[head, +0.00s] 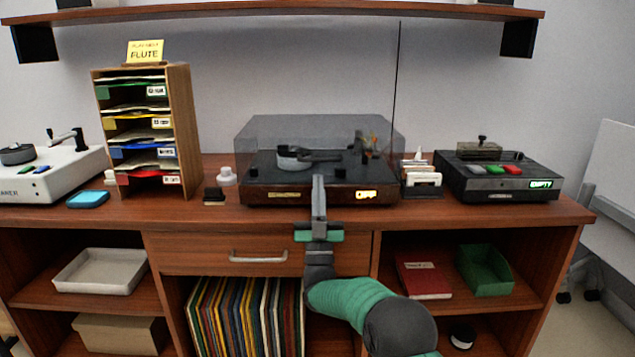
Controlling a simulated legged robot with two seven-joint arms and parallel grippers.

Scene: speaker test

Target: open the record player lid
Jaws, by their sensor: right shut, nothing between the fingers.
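The record player (310,193) stands on the wooden sideboard in the middle of the head view. Its see-through grey lid (270,132) is down over the turntable and tonearm, which show through it. A lit label reading "OFF" is on its front right. My right gripper (319,182) is in front of the record player, its fingers shut and pointing up, with nothing between them. The fingertips overlap the player's front edge in the picture; I cannot tell whether they touch it. My left gripper is not in view.
A wooden paper sorter (180,130) and a white device (50,175) stand to the left. A card holder (421,180) and a black device (498,178) stand to the right. A shelf (270,10) hangs above. A drawer handle (258,257) sits below.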

